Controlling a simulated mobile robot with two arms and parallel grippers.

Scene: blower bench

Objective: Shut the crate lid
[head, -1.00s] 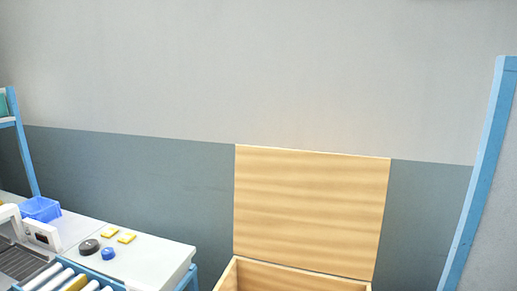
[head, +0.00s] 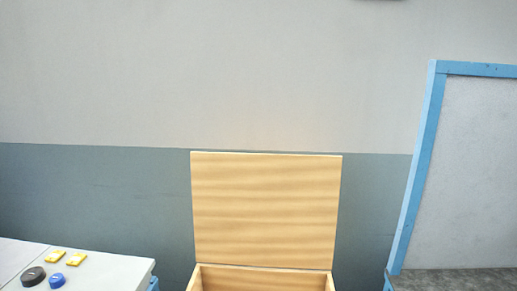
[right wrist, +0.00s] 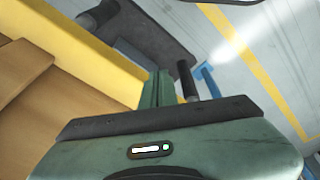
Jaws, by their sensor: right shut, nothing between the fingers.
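The wooden crate (head: 262,280) stands at the bottom middle of the head view, cut off by the lower edge. Its lid (head: 265,210) is open and stands upright along the crate's back edge, in front of the wall. In the right wrist view my right gripper (right wrist: 158,76) has its green fingers together, with nothing seen between them. Neither gripper shows in the head view, so I cannot tell how far they are from the lid. My left gripper is in no view.
A white bench (head: 100,272) is at the lower left, with yellow blocks (head: 67,257), a dark disc (head: 34,277) and a blue disc (head: 57,281). A blue-framed panel (head: 465,170) stands at the right. Brown boxes (right wrist: 25,75) beside a yellow beam (right wrist: 85,50) show in the wrist view.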

